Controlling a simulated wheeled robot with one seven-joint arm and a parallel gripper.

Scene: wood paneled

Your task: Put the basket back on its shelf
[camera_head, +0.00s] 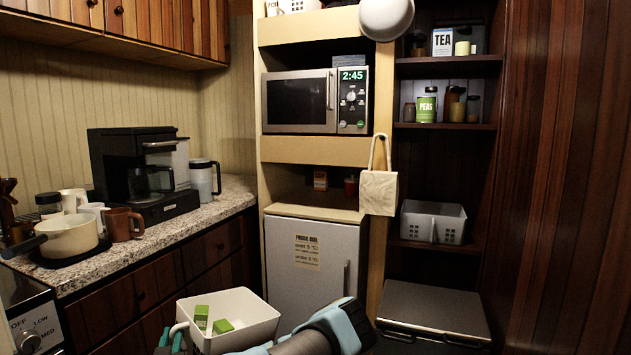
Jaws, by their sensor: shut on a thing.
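A white basket (255,318) is at the bottom middle of the head view, with green-and-white packets (212,321) inside. Its open top faces up, and it is held in front of the cabinets. My gripper (177,338) is at the basket's left side, shut on its rim or handle there; the exact contact is partly cut off by the frame's lower edge. A second, pale basket (420,226) with square holes sits on a dark shelf (455,247) at the right.
A dark chest-like box with a grey lid (430,300) stands below that shelf. A small fridge (300,262) stands left of it. A granite counter (150,232) with a coffee maker (125,165), mugs and a pot is at the left. A pale bag (378,192) hangs from the shelf post.

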